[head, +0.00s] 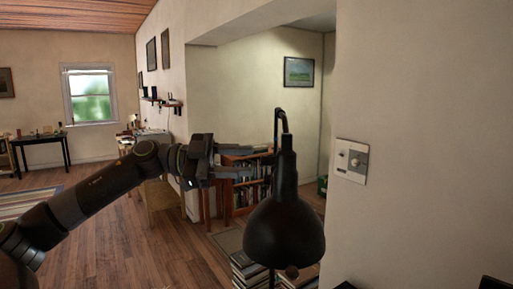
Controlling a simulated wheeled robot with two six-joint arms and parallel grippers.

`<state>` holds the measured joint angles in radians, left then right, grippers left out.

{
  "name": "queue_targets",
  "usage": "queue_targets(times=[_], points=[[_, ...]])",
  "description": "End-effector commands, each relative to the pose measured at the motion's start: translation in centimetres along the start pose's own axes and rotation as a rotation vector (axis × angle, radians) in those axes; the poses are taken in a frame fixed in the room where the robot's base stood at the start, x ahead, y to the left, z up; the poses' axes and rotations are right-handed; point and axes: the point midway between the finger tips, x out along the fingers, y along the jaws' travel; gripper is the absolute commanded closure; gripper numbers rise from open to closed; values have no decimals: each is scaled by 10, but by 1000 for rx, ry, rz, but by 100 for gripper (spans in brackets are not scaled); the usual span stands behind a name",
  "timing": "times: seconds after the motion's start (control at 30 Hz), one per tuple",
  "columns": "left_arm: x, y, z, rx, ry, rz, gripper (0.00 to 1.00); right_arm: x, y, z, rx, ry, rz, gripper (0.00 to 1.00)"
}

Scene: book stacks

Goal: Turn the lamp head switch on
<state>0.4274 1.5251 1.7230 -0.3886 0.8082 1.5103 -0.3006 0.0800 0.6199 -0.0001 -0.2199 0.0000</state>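The black lamp head (284,232) hangs in the middle of the head view, its wide shade pointing down. A small brownish knob (291,271) shows at the lower edge of the shade; I cannot tell whether it is the switch. My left gripper (258,164) reaches in from the left at the height of the lamp's narrow neck. Its two fingers are apart, with nothing seen between them. The upper fingertip overlaps the neck's left edge in the picture; I cannot tell whether they touch. My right gripper is not recognisable in view.
A wall plate with a knob (351,160) is on the near wall to the right. Book stacks (248,270) and a wooden bookshelf (245,190) stand behind the lamp. Unclear dark shapes show at the bottom right edge. Open wooden floor lies to the left.

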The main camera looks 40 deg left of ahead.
Motion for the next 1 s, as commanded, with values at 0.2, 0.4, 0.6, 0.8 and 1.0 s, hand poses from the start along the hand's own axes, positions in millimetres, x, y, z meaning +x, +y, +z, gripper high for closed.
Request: queue_targets(times=[0.2,0.4,0.6,0.8,1.0], points=[[20,-2,-3,0,6,1,61,-19,1,-3,0,1,0,55],[32,-1,-2,0,4,-1,61,-27,2,-4,0,1,0,55],[37,-1,-1,1,2,-2,61,-28,2,-4,0,1,0,55],[37,0,-1,1,1,-2,61,-28,2,-4,0,1,-1,55],[37,0,-1,1,1,-2,82,-28,2,-4,0,1,-1,55]])
